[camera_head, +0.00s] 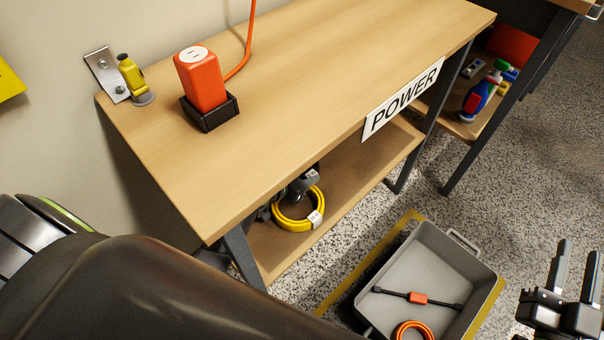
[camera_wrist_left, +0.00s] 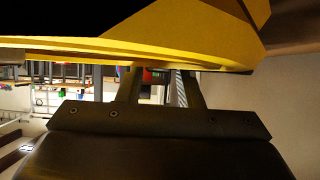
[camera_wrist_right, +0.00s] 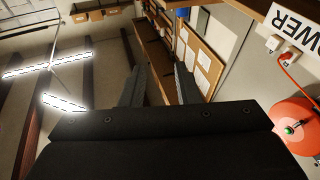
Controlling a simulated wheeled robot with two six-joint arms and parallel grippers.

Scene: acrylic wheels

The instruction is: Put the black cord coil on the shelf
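I cannot clearly make out a black cord coil. Dark shapes (camera_head: 301,187) sit under the tabletop beside a yellow coil (camera_head: 299,212) on the lower shelf (camera_head: 350,190); I cannot tell what is my left gripper there and what is cord. In the left wrist view my left gripper (camera_wrist_left: 160,85) has its fingers apart with nothing visible between them; a large yellow surface (camera_wrist_left: 160,45), very close, crosses above the fingertips. My right gripper (camera_head: 573,265) is open and empty, fingers up, at the lower right, beyond the grey tray. It also shows open in the right wrist view (camera_wrist_right: 160,85).
The tabletop (camera_head: 300,90) carries an orange power block (camera_head: 201,80) and a yellow bottle-like object (camera_head: 131,74). A POWER sign (camera_head: 403,99) hangs on its front edge.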

